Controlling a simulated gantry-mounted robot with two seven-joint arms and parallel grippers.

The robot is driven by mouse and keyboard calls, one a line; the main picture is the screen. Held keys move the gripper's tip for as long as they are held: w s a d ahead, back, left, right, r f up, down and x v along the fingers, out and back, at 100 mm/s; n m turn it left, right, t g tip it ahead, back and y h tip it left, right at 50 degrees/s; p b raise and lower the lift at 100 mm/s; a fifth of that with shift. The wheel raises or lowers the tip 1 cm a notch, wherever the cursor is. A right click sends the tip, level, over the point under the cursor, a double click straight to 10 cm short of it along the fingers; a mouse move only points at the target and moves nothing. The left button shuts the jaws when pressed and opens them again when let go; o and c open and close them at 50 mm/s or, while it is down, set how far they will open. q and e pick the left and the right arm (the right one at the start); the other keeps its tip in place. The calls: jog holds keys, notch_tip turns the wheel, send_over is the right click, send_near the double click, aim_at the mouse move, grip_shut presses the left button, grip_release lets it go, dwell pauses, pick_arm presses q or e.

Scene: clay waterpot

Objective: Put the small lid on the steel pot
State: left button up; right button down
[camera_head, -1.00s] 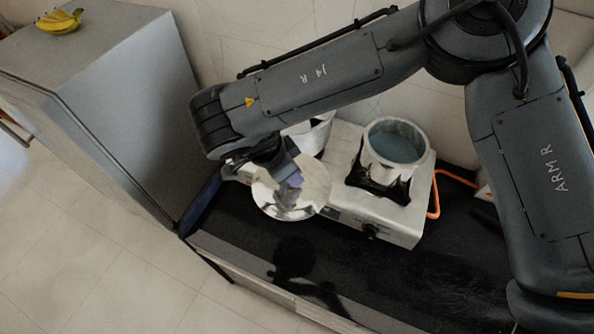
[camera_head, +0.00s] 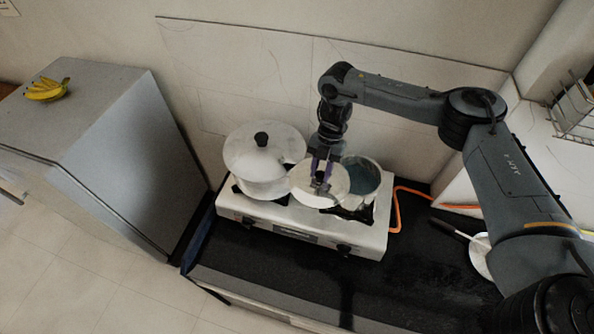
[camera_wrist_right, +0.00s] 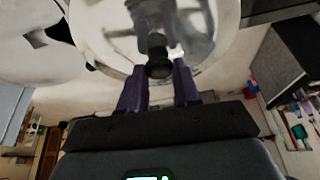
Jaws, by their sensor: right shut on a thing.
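My right gripper (camera_head: 322,176) is shut on the dark knob of the small lid (camera_head: 308,190), a round, shiny disc held in the air. The lid and knob also show close up in the right wrist view (camera_wrist_right: 215,35). The steel pot (camera_head: 366,178) is open, with a bluish inside, and stands on the right burner of the stove. In the head view the lid overlaps the left part of the pot's mouth. I cannot tell how far above the pot it hangs. My left gripper is not in view.
A large pot with a knobbed lid (camera_head: 262,150) stands on the left burner of the white stove (camera_head: 300,232). An orange hose (camera_head: 396,208) runs at the stove's right. A lidded or flat round utensil with a dark handle (camera_head: 480,255) lies on the black counter (camera_head: 300,275). A grey fridge (camera_head: 110,150) bounds the left.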

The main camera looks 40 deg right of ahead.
jog(key=s+d+r+m+t+p, duration=0.1)
jog(key=s+d+r+m, duration=0.1)
jog(key=d+m, duration=0.35)
jog(key=s+d+r+m+t+p, duration=0.2)
jog(key=d, duration=0.7)
notch_tip(320, 180, down, 8)
jog(key=b, duration=0.6)
jog(key=shift+s+a+f+y, duration=0.15)
jog(key=shift+y, duration=0.15)
jog(key=shift+f+b, duration=0.35)
jog(key=shift+f, duration=0.2)
jog(key=shift+f, duration=0.35)
jog(key=c, duration=0.7)
grip_release()
jog(key=shift+r, duration=0.1)
